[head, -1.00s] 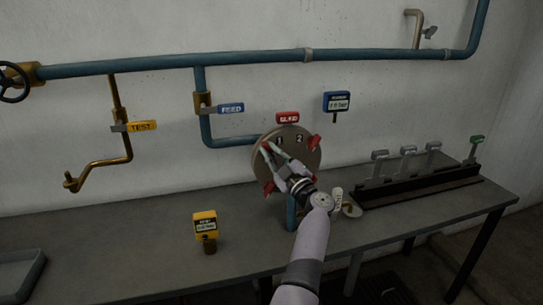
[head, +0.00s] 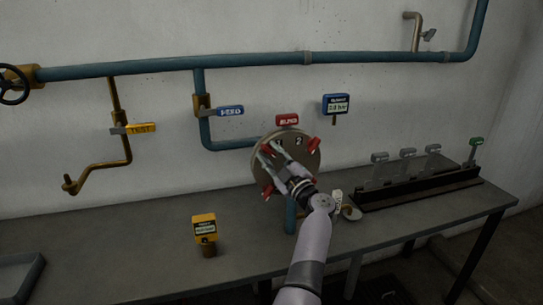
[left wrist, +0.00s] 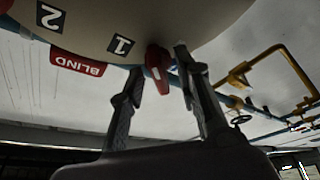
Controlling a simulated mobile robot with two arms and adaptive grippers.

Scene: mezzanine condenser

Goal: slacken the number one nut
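The blind flange (head: 300,160) is a round disc with numbers and red wing nuts, under a red BLIND tag (head: 287,120). The number one nut (left wrist: 158,66) is red and sits beside the "1" label in the left wrist view, which is upside down. My left gripper (head: 268,150) is at the upper left of the disc. Its fingers (left wrist: 159,62) stand apart, one on each side of the nut, with a visible gap. In the head view the fingers mostly hide this nut and the "1". My right gripper is not in view.
Blue piping (head: 250,61) runs along the wall, with a blue FEED valve tag (head: 230,111) and a yellow TEST valve tag (head: 141,128). A yellow gauge (head: 204,228) stands on the bench (head: 130,245). A black rack (head: 420,187) lies on the right.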

